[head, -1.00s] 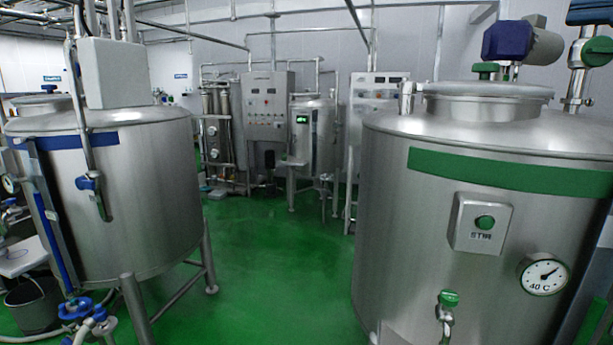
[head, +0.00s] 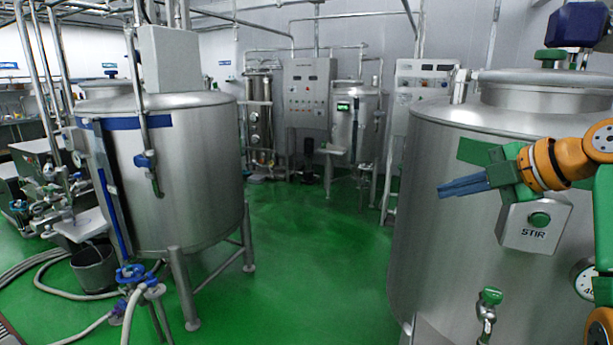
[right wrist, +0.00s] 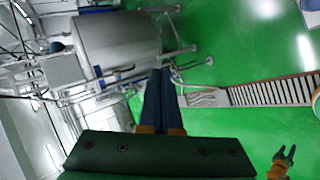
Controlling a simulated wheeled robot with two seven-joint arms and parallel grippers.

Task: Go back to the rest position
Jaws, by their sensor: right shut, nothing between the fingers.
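My right gripper (head: 440,190) reaches in from the right in the head view, in front of the green-banded tank (head: 440,240). Its blue-grey fingers are together, empty, and point left. In the right wrist view the closed fingers (right wrist: 160,72) point up the picture, with nothing between them. A small dark gripper with an orange wrist, which looks like my left one (right wrist: 285,155), shows at the lower right of that view. Its two fingers look apart and empty. The left arm does not show in the head view.
The STIR box (head: 536,222), the tap (head: 489,298) and the dial (head: 586,280) on the right tank are close to my right arm. A blue-banded tank (head: 190,190) stands at left, with hoses and a bucket (head: 94,268). The green floor (head: 310,250) between the tanks is clear.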

